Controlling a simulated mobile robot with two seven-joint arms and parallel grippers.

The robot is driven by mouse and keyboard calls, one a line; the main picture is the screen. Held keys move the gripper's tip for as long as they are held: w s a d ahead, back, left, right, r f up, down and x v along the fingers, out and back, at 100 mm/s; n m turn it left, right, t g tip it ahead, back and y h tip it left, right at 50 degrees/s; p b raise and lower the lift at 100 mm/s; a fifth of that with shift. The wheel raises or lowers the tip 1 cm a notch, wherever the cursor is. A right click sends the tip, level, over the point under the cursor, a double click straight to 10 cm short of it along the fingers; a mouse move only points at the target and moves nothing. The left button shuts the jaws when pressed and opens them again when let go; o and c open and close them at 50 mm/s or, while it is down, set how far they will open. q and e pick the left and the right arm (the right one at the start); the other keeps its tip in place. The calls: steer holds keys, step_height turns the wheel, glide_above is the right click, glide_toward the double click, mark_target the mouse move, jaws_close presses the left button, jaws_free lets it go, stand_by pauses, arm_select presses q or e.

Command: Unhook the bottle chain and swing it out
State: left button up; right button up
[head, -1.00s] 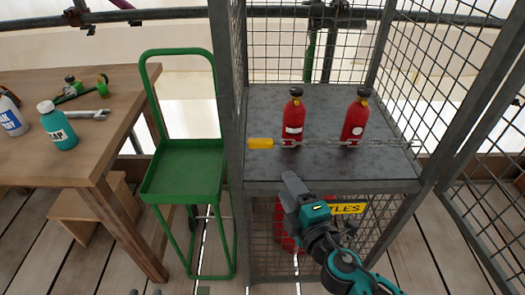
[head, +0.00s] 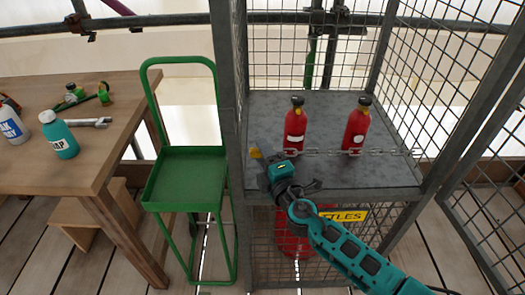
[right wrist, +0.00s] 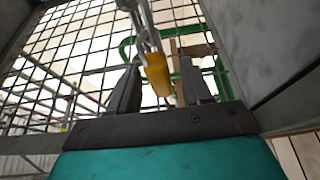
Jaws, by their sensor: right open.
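The chain (head: 335,152) runs across the front of the cage shelf, before two red bottles (head: 295,130) (head: 356,130). Its left end carries a yellow grip (head: 256,153), close to the cage's left front post. My right gripper (head: 262,160) is at that end and partly hides the grip in the head view. In the right wrist view, the yellow grip (right wrist: 157,74) hangs from the chain (right wrist: 145,25) between the two open fingers (right wrist: 160,88), with gaps on both sides. How the grip is hooked to the post is hidden. My left gripper is out of view.
The grey cage shelf (head: 350,177) has a yellow sign (head: 342,216) below its front edge and a red object beneath. A mesh door (head: 480,200) stands at the right. A green trolley (head: 185,180) and a wooden table (head: 110,160) with bottles and tools are at the left.

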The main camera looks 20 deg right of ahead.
steer(key=shift+w, duration=0.55)
jaws_close()
